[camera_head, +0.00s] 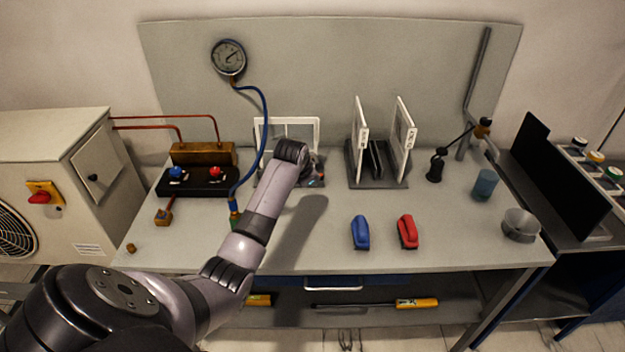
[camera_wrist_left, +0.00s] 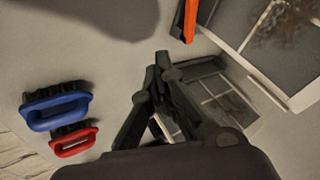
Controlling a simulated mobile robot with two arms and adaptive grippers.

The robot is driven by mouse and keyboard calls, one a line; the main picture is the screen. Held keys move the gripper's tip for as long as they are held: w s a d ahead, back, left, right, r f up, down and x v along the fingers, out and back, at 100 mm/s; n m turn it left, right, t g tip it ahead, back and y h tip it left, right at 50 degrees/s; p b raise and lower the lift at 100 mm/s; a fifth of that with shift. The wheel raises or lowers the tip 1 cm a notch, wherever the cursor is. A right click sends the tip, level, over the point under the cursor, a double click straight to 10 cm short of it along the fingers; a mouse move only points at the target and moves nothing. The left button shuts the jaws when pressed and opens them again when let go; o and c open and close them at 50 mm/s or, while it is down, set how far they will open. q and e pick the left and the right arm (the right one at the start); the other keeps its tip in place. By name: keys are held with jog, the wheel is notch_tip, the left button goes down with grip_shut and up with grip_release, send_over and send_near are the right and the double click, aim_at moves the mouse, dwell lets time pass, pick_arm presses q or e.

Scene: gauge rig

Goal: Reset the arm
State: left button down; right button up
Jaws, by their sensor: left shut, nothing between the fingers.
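My left arm (camera_head: 262,220) reaches in from the lower left over the workbench (camera_head: 290,250). It is bent, with its wrist above the middle of the bench, in front of a small white-framed panel (camera_head: 300,128). My left gripper (camera_wrist_left: 162,62) shows in the left wrist view with its dark fingers together at the tips and nothing between them. In the head view the gripper is mostly hidden behind the wrist. The white-framed panel also appears beyond the fingers in the wrist view (camera_wrist_left: 222,100). My right arm does not show.
A blue brush (camera_head: 360,232) and a red brush (camera_head: 407,232) lie on the bench, right of the arm. A rack with two upright white frames (camera_head: 402,140) stands behind them. A gauge (camera_head: 228,58) hangs on the back panel, its blue hose (camera_head: 264,125) running close to the arm.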

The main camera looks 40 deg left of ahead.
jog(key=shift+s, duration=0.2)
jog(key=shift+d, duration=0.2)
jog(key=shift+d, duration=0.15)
